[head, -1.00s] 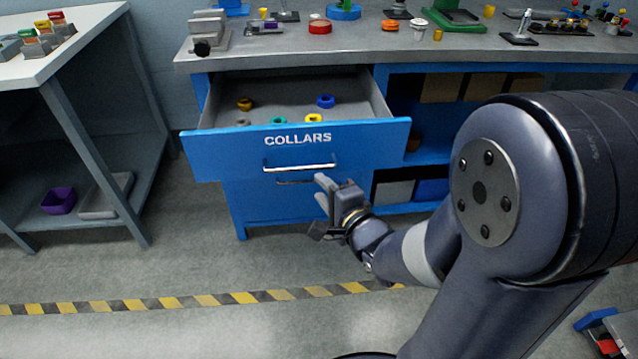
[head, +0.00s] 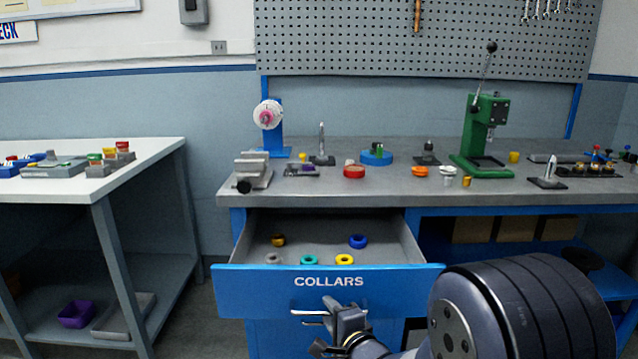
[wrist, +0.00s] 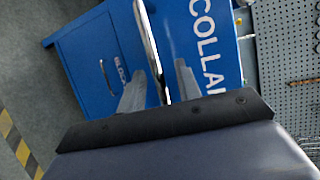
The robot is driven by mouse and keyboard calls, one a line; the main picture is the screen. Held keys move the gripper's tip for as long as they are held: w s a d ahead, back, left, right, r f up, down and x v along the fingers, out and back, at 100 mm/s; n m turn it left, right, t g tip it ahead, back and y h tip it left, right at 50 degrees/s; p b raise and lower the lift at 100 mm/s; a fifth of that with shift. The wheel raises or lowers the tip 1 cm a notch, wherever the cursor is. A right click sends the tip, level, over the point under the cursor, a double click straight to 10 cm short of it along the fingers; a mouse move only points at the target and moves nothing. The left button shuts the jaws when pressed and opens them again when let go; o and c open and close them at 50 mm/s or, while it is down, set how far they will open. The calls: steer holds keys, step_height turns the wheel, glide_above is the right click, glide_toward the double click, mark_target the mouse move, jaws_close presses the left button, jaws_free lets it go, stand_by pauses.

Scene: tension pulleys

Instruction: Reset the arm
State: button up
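My gripper (head: 338,306) is in front of the open blue drawer (head: 240,285) labelled COLLARS, at its metal handle (head: 306,311). In the wrist view its two fingers stand apart, so my gripper (wrist: 159,70) is open. The drawer handle (wrist: 149,38) runs through the gap between the fingers in that view; whether it lies between them or just beyond them I cannot tell. Nothing is held. My arm folds up from the lower right of the head view.
The drawer holds several collars, including a blue collar (head: 358,241) and a teal collar (head: 309,260). The grey workbench (head: 400,190) above bears a green press (head: 484,140) and many small parts. A white table (head: 60,190) stands at the left.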

steer(key=shift+w+a, duration=0.15)
steer(key=shift+w, duration=0.35)
steer(key=shift+f, duration=0.2)
